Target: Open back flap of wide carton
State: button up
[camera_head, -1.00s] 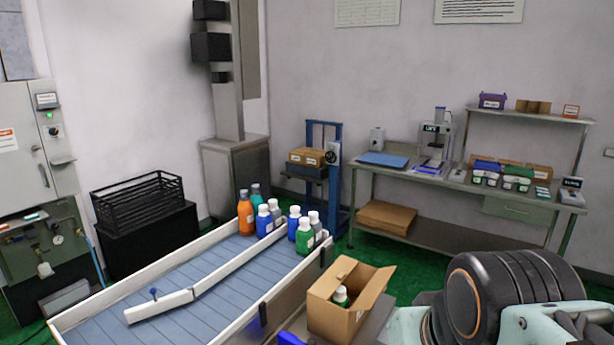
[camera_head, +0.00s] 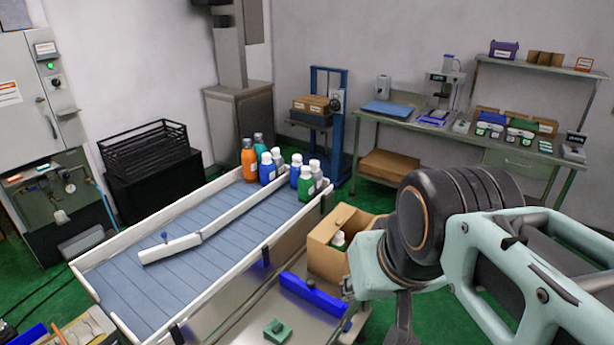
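My arm covers the carton's right side. A dark part at the end of my arm, apparently part of my gripper (camera_head: 403,322), hangs below the wrist, right of and nearer than the carton. Its fingertips are not clearly visible, so its opening cannot be told. I see no contact with the carton.
The blue conveyor (camera_head: 200,255) has white rails and several bottles (camera_head: 290,175) at its far end. A blue bar (camera_head: 314,296) and a small green block (camera_head: 277,329) are in front of the carton. A workbench (camera_head: 410,120) stands behind, with green floor between.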

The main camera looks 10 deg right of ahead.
aim_at(330, 225)
jog(key=l+u, duration=0.7)
jog(key=k+l+u, duration=0.15)
jog(key=l, duration=0.2)
jog(key=l+u, duration=0.15)
jog(key=l, duration=0.2)
jog(key=k+l, duration=0.1)
jog(key=l, duration=0.3)
jog(key=k+l, duration=0.15)
jog(key=l, duration=0.25)
jog(key=k+l+u, duration=0.1)
jog(key=l, duration=0.3)
jog(key=k+l, duration=0.15)
jog(key=l, duration=0.25)
